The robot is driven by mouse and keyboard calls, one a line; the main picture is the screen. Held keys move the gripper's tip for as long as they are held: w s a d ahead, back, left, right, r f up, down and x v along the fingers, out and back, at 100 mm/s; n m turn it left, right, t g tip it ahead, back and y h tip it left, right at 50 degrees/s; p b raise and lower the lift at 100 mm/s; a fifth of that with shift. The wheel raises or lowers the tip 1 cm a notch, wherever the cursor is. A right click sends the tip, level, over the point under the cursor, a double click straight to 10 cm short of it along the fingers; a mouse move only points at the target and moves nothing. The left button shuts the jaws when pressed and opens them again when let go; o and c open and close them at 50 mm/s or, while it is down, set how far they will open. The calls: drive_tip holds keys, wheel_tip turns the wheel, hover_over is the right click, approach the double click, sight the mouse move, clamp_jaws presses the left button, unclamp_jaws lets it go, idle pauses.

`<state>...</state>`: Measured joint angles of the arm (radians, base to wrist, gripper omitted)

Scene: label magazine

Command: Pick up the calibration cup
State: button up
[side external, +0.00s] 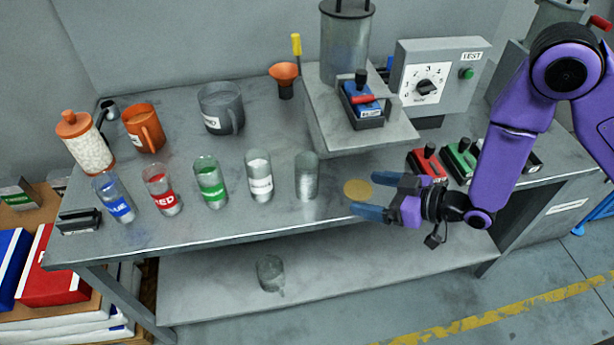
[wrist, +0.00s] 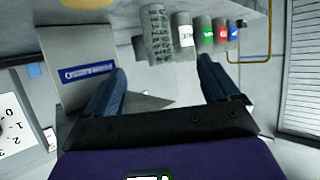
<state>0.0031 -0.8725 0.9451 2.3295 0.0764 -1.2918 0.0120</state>
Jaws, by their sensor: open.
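No label that I can read says calibration. A clear unlabelled cup (side external: 307,176) stands upright at the right end of the front row of cups. In the wrist view a grey ribbed cup (wrist: 157,36) at the row's end seems to be the same one. Another clear cup (side external: 270,273) sits on the lower shelf. My gripper (side external: 364,194) is open and empty, to the right of the row's unlabelled cup and apart from it. Its two blue fingers, also in the wrist view (wrist: 160,78), point toward the cups. A round yellow spot (side external: 356,190) shows by the fingertips.
Blue (side external: 119,206), red (side external: 163,193), green (side external: 211,183) and white (side external: 259,177) labelled cups stand left of the unlabelled one. A raised grey platform (side external: 335,130) with a blue-and-red device (side external: 363,100) overhangs behind. Red (side external: 427,163) and green (side external: 460,160) blocks lie near my wrist.

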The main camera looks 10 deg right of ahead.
sight(317, 180)
drive_tip(key=x, duration=1.2)
drive_tip(key=shift+r, duration=0.1)
drive_tip(key=shift+w+d+x, duration=0.1)
drive_tip(key=shift+w+x, duration=0.05)
drive_tip(key=shift+x, duration=1.25)
drive_tip(key=shift+w+d+x, duration=0.1)
drive_tip(key=shift+w+x, duration=0.05)
drive_tip(key=shift+x, duration=1.25)
drive_tip(key=shift+r, duration=0.1)
drive_tip(key=c, duration=1.1)
drive_tip(key=shift+o, duration=0.2)
drive_tip(key=shift+r, duration=0.2)
